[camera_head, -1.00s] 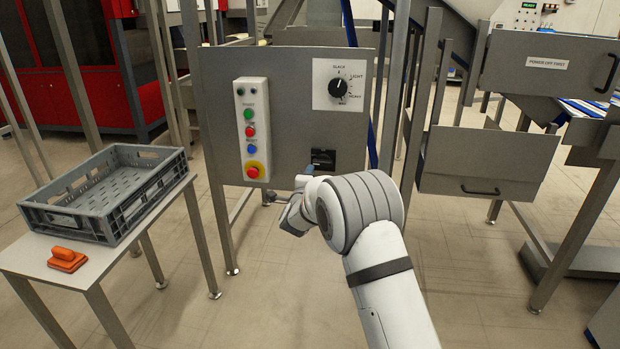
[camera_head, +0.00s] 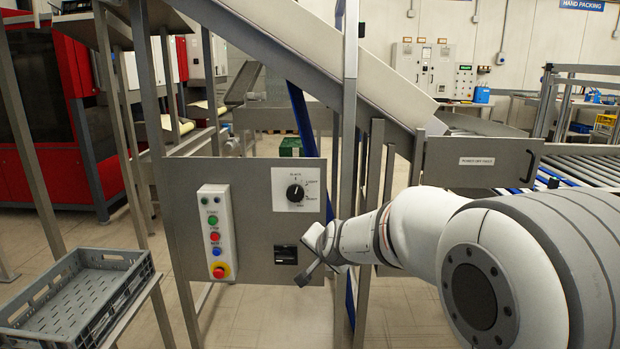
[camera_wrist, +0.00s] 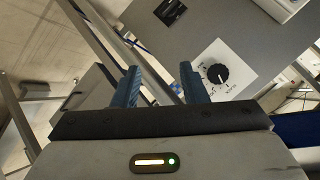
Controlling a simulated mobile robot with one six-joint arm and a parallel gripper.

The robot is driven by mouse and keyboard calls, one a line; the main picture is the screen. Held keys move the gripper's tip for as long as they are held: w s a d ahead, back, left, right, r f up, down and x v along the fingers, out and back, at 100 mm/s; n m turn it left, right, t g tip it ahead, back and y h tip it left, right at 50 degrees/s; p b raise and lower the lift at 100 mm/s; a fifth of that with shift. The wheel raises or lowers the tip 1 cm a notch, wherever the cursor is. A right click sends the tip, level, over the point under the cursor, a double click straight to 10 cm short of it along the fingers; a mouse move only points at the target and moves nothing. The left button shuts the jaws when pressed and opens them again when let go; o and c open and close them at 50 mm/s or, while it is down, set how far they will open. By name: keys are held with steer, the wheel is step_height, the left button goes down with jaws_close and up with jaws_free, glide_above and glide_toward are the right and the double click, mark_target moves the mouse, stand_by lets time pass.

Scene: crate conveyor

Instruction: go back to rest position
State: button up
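My gripper (camera_wrist: 156,88) shows in the wrist view with its two blue fingers apart and nothing between them. In the head view my gripper (camera_head: 308,262) is small and partly turned away, in front of the right side of the grey control panel (camera_head: 255,215). The panel's rotary dial (camera_head: 295,193) sits on a white plate just above and left of the gripper; the dial also shows in the wrist view (camera_wrist: 216,74). A dark socket (camera_head: 286,255) lies below the dial, close left of the gripper. I cannot tell any contact with the panel.
A white button box (camera_head: 216,232) with coloured buttons is on the panel's left. A grey crate (camera_head: 82,300) rests on a stand at lower left. A sloped conveyor chute (camera_head: 330,75) and a roller conveyor (camera_head: 590,165) stand behind and right. Floor shows left of the panel.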

steer(key=s+d+r+n+g+h+p, duration=0.1)
steer(key=s+d+r+n+g+p, duration=0.1)
steer(key=s, duration=0.8)
steer(key=s+d+r+n+g+p, duration=0.2)
steer(key=s+d+p, duration=0.4)
steer(key=s, duration=0.5)
steer(key=s+d+r+n+g+h+p, duration=0.1)
steer(key=s+d+r+n+g+p, duration=0.2)
steer(key=s, duration=0.8)
step_height(320, 180, up, 3)
steer(key=shift+d+f+g+h+p, duration=0.15)
steer(key=shift+d+g+h+p, duration=0.15)
steer(key=shift+d+p, duration=0.5)
steer(key=shift+d, duration=0.2)
steer(key=shift+c, duration=0.3)
